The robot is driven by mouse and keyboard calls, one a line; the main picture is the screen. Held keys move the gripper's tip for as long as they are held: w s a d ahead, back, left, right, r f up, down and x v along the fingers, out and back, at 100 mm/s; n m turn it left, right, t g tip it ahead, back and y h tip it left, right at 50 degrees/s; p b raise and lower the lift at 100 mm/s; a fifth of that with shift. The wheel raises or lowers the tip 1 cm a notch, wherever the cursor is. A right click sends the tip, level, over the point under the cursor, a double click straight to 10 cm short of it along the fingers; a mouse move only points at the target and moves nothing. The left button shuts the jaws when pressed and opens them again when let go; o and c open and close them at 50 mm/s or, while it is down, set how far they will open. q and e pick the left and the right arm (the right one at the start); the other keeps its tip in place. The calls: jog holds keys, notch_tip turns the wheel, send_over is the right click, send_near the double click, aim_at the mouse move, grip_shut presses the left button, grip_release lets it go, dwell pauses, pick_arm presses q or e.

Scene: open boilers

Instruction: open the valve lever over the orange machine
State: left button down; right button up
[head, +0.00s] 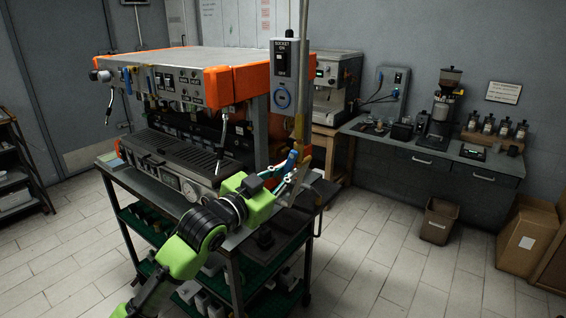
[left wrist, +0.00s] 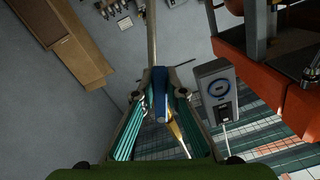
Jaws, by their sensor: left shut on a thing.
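The orange machine (head: 232,82), a boxy espresso machine with orange corners, stands on a cart in the head view. Its orange side also shows at the right of the left wrist view (left wrist: 280,105). A vertical metal pipe (head: 303,75) stands at its right front. A blue valve lever (left wrist: 160,92) is on this pipe and shows between my fingers in the left wrist view. My left gripper (head: 293,167), green with teal fingers, is shut on the blue lever, to the right of the machine. The fingers partly hide the lever. My right gripper is not in view.
A grey socket box (head: 284,62) is just left of the pipe, close to my gripper in the left wrist view (left wrist: 216,88). The dark cart (head: 232,262) is under my arm. A counter, a bin (head: 440,221) and cardboard boxes are at right. The tiled floor between is clear.

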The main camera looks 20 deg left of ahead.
pick_arm(q)
jog(key=shift+s+d+n+p, duration=0.15)
jog(key=shift+d+n+p, duration=0.25)
jog(key=shift+n, duration=0.3)
jog(key=shift+s+d+n+p, duration=0.1)
jog(key=shift+d+n+p, duration=0.3)
jog(key=shift+n, duration=0.3)
jog(key=shift+r, duration=0.1)
jog(key=c, duration=2.2)
grip_release()
jog(key=shift+a, duration=0.1)
jog(key=shift+c, duration=0.2)
jog(key=shift+o, duration=1)
jog(key=v, duration=1.2)
